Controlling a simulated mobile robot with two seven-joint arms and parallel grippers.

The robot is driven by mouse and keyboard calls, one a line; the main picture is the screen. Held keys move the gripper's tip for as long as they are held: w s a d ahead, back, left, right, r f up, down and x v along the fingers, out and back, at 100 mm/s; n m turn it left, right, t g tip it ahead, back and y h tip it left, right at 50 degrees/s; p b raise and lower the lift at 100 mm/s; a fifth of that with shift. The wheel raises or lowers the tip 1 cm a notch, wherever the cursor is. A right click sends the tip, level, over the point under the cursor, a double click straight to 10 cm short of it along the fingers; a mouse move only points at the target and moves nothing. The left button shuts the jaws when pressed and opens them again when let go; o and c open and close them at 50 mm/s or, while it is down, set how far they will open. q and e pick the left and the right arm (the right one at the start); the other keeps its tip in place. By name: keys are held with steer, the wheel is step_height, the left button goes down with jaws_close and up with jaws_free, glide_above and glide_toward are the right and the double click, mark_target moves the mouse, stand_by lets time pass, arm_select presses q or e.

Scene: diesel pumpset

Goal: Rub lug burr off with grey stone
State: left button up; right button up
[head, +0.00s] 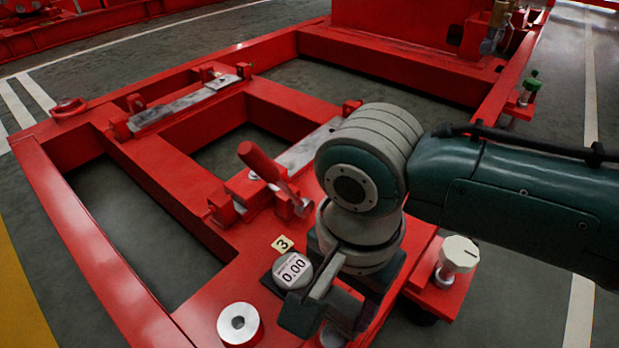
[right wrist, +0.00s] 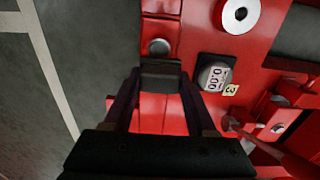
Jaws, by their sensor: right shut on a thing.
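My right gripper (head: 318,300) is over the near part of the red frame, beside the round gauge (head: 292,270). In the right wrist view, my right gripper (right wrist: 160,88) is shut on a dark grey block, the grey stone (right wrist: 161,75), which spans its two fingertips. The stone is above the red frame, close to a small silver round fitting (right wrist: 159,47); I cannot tell whether it touches anything. In the head view, my wrist and fingers hide much of this spot. I cannot make out a burr or tell which part is the lug. My left gripper is not in view.
The gauge reads 0.00 beside a yellow "3" tag (head: 282,243). A white ring-shaped boss (head: 239,324) stands to its left. A red-handled lever (head: 265,167) rises behind. A white knob (head: 457,255) is at right. Openings in the red frame (head: 150,320) show the grey floor.

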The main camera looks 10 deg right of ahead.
steer(key=shift+f+b, duration=0.5)
steer(key=shift+f, duration=0.5)
steer(key=shift+r, duration=0.1)
